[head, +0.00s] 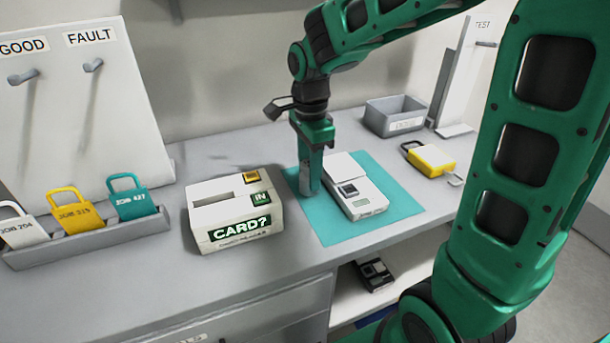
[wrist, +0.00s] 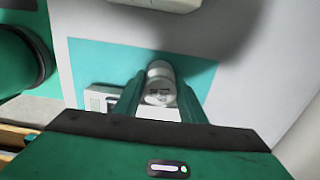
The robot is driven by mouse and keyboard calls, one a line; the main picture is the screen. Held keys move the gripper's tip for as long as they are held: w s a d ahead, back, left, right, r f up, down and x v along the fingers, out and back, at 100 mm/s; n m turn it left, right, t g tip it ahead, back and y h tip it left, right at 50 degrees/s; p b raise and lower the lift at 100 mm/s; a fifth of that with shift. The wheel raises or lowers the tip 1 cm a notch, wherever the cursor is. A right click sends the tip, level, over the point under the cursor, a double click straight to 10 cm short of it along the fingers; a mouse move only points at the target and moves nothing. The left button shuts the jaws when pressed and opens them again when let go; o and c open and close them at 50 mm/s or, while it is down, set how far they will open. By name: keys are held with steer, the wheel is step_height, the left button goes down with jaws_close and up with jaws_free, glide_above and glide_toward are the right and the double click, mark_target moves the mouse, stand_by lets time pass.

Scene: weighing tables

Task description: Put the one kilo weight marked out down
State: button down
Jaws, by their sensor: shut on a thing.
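My gripper (head: 310,187) is shut on a small grey metal cylinder, the weight (head: 304,173), and points down over the teal mat (head: 400,200). In the wrist view the weight (wrist: 160,83) sits upright-looking between the two green fingers (wrist: 158,97); its marking is too small to read. A white device with a dark square panel (head: 355,190) lies on the mat just right of my gripper in the head view. I cannot tell whether the weight touches the mat or hangs just above it.
A white "CARD?" box (head: 230,212) stands left of the mat. A yellow padlock (head: 431,158) and a grey bin (head: 396,117) are to the right and behind. A rack of tagged padlocks (head: 90,238) is at the left. Bare mat shows in front of the device.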

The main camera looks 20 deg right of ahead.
steer(key=shift+r, duration=0.6)
step_height(320, 180, up, 3)
steer(key=shift+f, duration=0.1)
steer(key=s+a+r, duration=0.6)
steer(key=a+r, duration=0.1)
steer(key=a, duration=0.2)
steer(key=shift+s+a, duration=0.3)
steer(key=shift+s, duration=0.1)
steer(key=shift+s, duration=0.15)
